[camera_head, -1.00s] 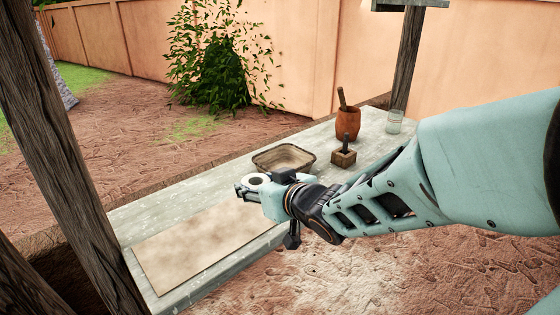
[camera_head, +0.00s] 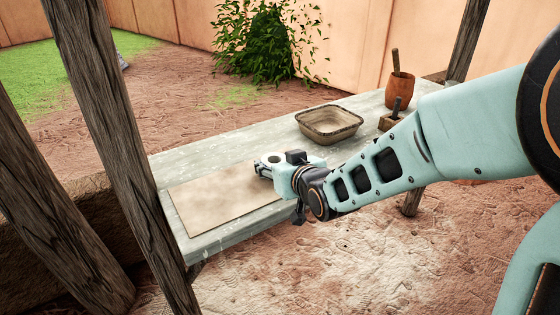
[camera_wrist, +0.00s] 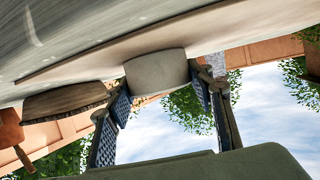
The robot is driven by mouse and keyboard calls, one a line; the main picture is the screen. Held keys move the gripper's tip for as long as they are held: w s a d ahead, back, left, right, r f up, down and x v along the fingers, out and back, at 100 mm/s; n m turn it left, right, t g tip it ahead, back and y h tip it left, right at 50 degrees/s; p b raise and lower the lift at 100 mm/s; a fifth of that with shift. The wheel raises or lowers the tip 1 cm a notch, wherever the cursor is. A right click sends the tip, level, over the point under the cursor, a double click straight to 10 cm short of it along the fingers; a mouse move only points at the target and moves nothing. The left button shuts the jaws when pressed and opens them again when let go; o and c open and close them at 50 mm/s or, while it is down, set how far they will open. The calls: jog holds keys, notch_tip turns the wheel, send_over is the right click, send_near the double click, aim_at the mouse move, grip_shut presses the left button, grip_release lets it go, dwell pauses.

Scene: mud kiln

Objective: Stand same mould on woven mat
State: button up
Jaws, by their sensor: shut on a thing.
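The mould (camera_head: 274,158) is a small pale piece with a round hole in its top. My gripper (camera_head: 266,170) is shut on it. In the wrist view the mould (camera_wrist: 157,72) shows as a grey-beige block between the two dark finger pads. The woven mat (camera_head: 222,200) is a flat beige sheet on the near left part of the table. My gripper and the mould are over the mat's right end. The mould looks roughly upright. I cannot tell whether its base touches the mat.
The grey table (camera_head: 190,158) also holds a brown basin (camera_head: 330,122) behind and right of my gripper. Farther right are a small handled wooden block (camera_head: 392,116) and a reddish pot (camera_head: 399,92) with a stick. A wooden post (camera_head: 112,140) stands at the table's left end.

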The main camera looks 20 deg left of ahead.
jog(key=shift+f+b, duration=0.2)
jog(key=shift+b, duration=0.1)
jog(key=o, duration=1.3)
jog(key=shift+r, duration=0.1)
